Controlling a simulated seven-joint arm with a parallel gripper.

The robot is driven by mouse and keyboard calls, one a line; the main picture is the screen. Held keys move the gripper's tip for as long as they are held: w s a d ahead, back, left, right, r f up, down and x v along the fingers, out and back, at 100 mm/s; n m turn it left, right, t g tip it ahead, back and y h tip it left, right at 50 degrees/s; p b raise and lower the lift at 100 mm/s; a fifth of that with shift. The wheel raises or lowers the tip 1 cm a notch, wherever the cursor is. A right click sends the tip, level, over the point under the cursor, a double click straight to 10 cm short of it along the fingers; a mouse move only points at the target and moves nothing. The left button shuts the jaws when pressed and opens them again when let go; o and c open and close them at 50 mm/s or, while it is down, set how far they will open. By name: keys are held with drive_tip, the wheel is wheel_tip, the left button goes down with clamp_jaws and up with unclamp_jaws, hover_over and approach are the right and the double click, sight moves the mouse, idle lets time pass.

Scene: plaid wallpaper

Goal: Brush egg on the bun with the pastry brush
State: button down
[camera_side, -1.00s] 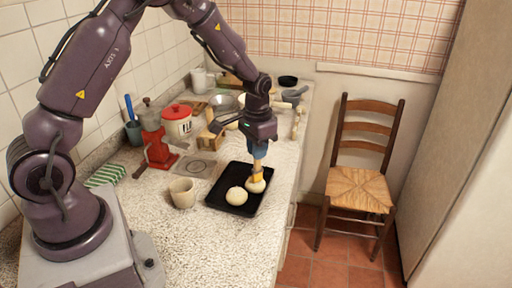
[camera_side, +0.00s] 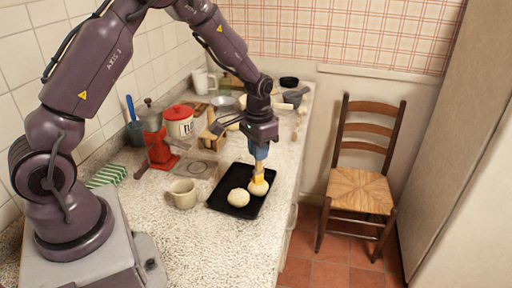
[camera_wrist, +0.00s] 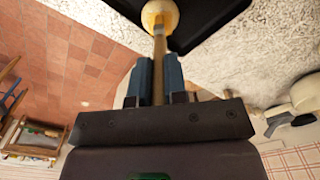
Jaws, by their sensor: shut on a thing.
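My gripper (camera_side: 260,150) is shut on the pastry brush, whose yellow bristles (camera_side: 258,179) point down at the farther of two pale buns (camera_side: 259,188) on a black tray (camera_side: 222,199). The bristles appear to touch the top of this bun. The nearer bun (camera_side: 238,197) sits beside it on the tray. In the wrist view, the blue fingers (camera_wrist: 154,80) close around the brush's wooden handle (camera_wrist: 159,66), and its bristles (camera_wrist: 159,14) cover much of the bun. A cream cup (camera_side: 184,194) stands left of the tray; its contents cannot be made out.
A red grinder (camera_side: 160,150), a red-lidded canister (camera_side: 179,122) and a striped cloth (camera_side: 107,176) lie along the wall side. Bowls and other kitchenware stand behind my gripper. The speckled counter is clear in front of the tray. A wooden chair (camera_side: 360,190) stands right of the counter.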

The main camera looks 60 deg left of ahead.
drive_tip(key=shift+s, duration=0.1)
drive_tip(key=shift+a, duration=0.85)
drive_tip(key=shift+d, duration=0.15)
drive_tip(key=shift+d, duration=0.8)
drive_tip(key=shift+a, duration=0.95)
drive_tip(key=shift+d, duration=0.1)
drive_tip(key=shift+d+r, duration=0.1)
drive_tip(key=shift+d, duration=0.7)
drive_tip(key=shift+a, duration=0.1)
